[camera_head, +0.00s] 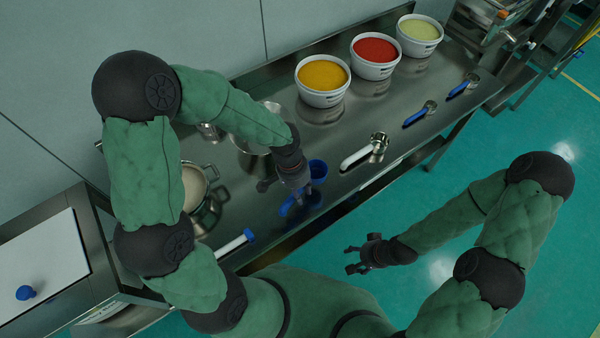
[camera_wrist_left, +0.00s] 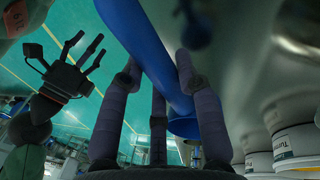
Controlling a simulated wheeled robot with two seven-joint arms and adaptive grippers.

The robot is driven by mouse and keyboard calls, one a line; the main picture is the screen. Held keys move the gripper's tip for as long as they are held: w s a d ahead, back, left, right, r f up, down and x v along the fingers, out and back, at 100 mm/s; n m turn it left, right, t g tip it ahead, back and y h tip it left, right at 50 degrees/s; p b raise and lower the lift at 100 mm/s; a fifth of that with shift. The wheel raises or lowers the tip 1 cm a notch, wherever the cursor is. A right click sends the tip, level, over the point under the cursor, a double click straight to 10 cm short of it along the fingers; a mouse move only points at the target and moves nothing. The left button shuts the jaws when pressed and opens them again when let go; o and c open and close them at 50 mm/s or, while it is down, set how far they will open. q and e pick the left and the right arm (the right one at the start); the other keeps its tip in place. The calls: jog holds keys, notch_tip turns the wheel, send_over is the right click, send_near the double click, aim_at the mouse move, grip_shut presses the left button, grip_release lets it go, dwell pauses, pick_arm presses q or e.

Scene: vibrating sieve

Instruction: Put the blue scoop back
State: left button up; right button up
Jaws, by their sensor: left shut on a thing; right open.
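The blue scoop (camera_head: 318,168) shows in the head view just right of my left gripper (camera_head: 287,191), low over the metal table. Other blue parts beside the fingers may belong to it or to its reflection. In the left wrist view, its blue handle (camera_wrist_left: 145,45) runs diagonally between the fingers of my left gripper (camera_wrist_left: 160,80), which is shut on it. Whether the scoop touches the table is unclear. My right gripper (camera_head: 360,257) is open and empty, off the table's front edge; it also shows in the left wrist view (camera_wrist_left: 75,65).
Tubs of yellow (camera_head: 323,76), red (camera_head: 375,50) and pale green (camera_head: 420,30) powder stand along the back. Metal scoops (camera_head: 378,145) lie toward the front right. A pot (camera_head: 195,188) and a white-handled tool with a blue end (camera_head: 235,243) are at the left.

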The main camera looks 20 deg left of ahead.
pick_arm(q)
jog(key=shift+a+b+x, duration=0.2)
jog(key=shift+b+x, duration=0.65)
jog(key=shift+x, duration=0.15)
jog(key=shift+a+b+x, duration=0.2)
jog(key=shift+b+x, duration=0.7)
jog(key=shift+x, duration=0.1)
jog(key=shift+a+b+x, duration=0.25)
jog(key=shift+b+x, duration=0.6)
jog(key=shift+x, duration=0.2)
jog(key=shift+w+f, duration=0.15)
jog(key=shift+f, duration=0.25)
jog(key=o, duration=1.2)
jog(key=shift+o, duration=0.3)
jog(key=o, duration=0.4)
jog(key=shift+o, duration=0.2)
jog(key=shift+r, duration=0.25)
jog(key=shift+d+p+v, duration=0.25)
jog(key=shift+p+v, duration=0.7)
jog(key=shift+v, duration=0.15)
jog(key=shift+d+p+v, duration=0.2)
jog(key=shift+p+v, duration=0.7)
jog(key=shift+v, duration=0.15)
jog(key=shift+d+p+v, duration=0.25)
jog(key=shift+p+v, duration=0.7)
jog(key=shift+v, duration=0.15)
